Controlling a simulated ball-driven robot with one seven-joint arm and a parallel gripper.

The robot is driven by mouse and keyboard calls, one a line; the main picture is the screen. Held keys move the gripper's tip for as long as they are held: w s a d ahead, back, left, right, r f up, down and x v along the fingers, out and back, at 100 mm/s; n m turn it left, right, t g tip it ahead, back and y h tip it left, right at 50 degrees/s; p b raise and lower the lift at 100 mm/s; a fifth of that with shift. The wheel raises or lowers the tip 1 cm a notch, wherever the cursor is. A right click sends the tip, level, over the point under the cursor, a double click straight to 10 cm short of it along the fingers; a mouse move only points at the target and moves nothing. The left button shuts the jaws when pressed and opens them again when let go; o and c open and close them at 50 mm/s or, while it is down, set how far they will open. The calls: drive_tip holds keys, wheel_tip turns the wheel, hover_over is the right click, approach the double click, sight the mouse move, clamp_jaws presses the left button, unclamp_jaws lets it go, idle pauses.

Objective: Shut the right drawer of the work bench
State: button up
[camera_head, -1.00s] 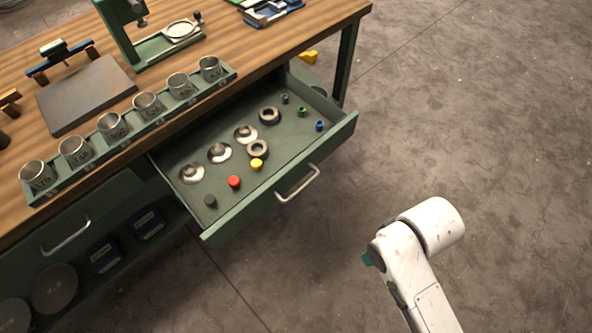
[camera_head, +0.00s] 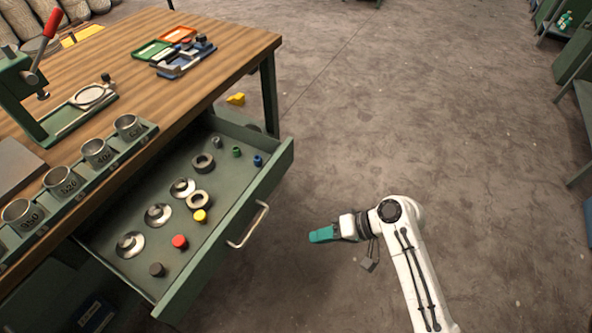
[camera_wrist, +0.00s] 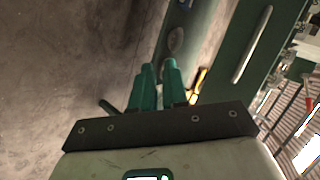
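The right drawer (camera_head: 222,248) of the work bench is pulled out at a slant from the bench, with a metal bar handle (camera_head: 249,226) on its green front. Rings, round-knobbed discs and small coloured caps lie inside it. My gripper (camera_head: 312,237) has teal fingers and is to the right of the handle, apart from it, pointing left toward the drawer front. In the wrist view, the two fingers (camera_wrist: 158,66) are close together with a narrow gap and nothing seen between them. That view also shows green panels and a long bar handle (camera_wrist: 251,45); I cannot tell which drawer they belong to.
The wooden bench top (camera_head: 150,48) carries a row of numbered metal cups (camera_head: 95,152), a green press (camera_head: 30,95) and coloured trays (camera_head: 172,45). A bench leg (camera_head: 269,95) stands behind the drawer. A yellow object (camera_head: 236,99) lies on the floor.

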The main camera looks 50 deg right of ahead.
drive_tip(key=w+d+m+t, duration=0.1)
drive_tip(key=d, duration=0.1)
drive_tip(key=w+d+r+m+t+b, duration=0.1)
drive_tip(key=t, duration=0.1)
drive_tip(key=w+d+m+t, duration=0.1)
drive_tip(key=d, duration=0.1)
drive_tip(key=shift+d+r+m+t, duration=0.3)
drive_tip(key=shift+d+m+t, duration=0.05)
drive_tip(key=shift+m+t, duration=0.05)
clamp_jaws()
drive_tip(key=m+t+h+b, duration=0.1)
drive_tip(key=m+t+h, duration=0.1)
drive_tip(key=m+t, duration=0.25)
approach(287, 161)
drive_tip(key=shift+n, duration=0.25)
drive_tip(key=p+x, duration=0.1)
drive_tip(key=x, duration=0.6)
drive_tip(key=shift+r, duration=0.15)
drive_tip(key=b+x, duration=1.2)
drive_tip(key=x, duration=1.5)
drive_tip(key=shift+a+b, duration=0.1)
drive_tip(key=shift+b, duration=0.3)
drive_tip(key=shift+w+a+b, duration=0.15)
drive_tip(key=shift+w+b, duration=0.15)
drive_tip(key=shift+w, duration=0.25)
drive_tip(key=shift+w+r, duration=0.1)
drive_tip(key=shift+r, duration=0.25)
